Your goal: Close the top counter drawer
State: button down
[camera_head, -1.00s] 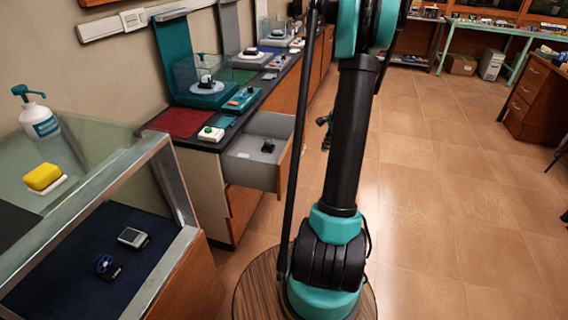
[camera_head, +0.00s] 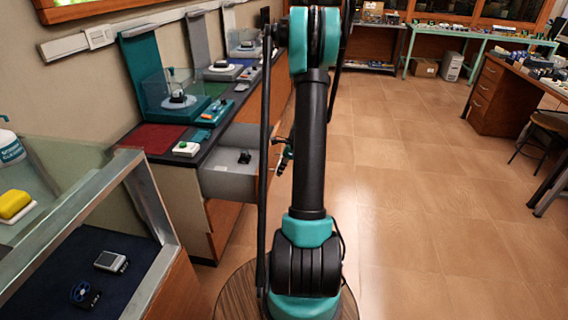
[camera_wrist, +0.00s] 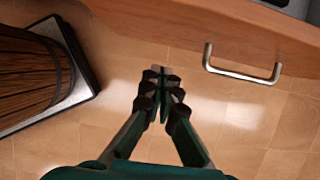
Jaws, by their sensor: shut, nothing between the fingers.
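The top counter drawer (camera_head: 228,183) is pulled open from the dark-topped counter, with a small black object (camera_head: 244,157) inside. My arm hides part of its front in the head view. In the wrist view the wooden drawer front (camera_wrist: 200,22) crosses the top, with a metal bar handle (camera_wrist: 242,73) at the right. My gripper (camera_wrist: 158,74) is shut and empty, its fingertips just below the drawer front in the picture and left of the handle. I cannot tell whether it touches. In the head view my gripper (camera_head: 284,160) shows partly behind my arm, just right of the drawer front.
A glass display case (camera_head: 150,205) stands at the near left. A green-and-white button box (camera_head: 187,148) and several exhibits stand on the counter (camera_head: 165,157). The tiled floor (camera_head: 410,200) to the right is clear, with a stool (camera_head: 545,125) and desk (camera_head: 505,98) beyond.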

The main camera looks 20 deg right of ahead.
jog(key=shift+w+a+f, duration=0.2)
jog(key=shift+w+a, duration=0.4)
jog(key=shift+a, duration=0.3)
jog(key=shift+w+a+f, duration=0.15)
jog(key=shift+w+a, duration=0.4)
jog(key=shift+a, duration=0.3)
jog(key=w+a, duration=0.7)
jog(key=a, duration=0.4)
jog(key=w+a, duration=0.7)
jog(key=a, duration=0.3)
jog(key=shift+w+a, duration=0.4)
jog(key=shift+a, duration=0.1)
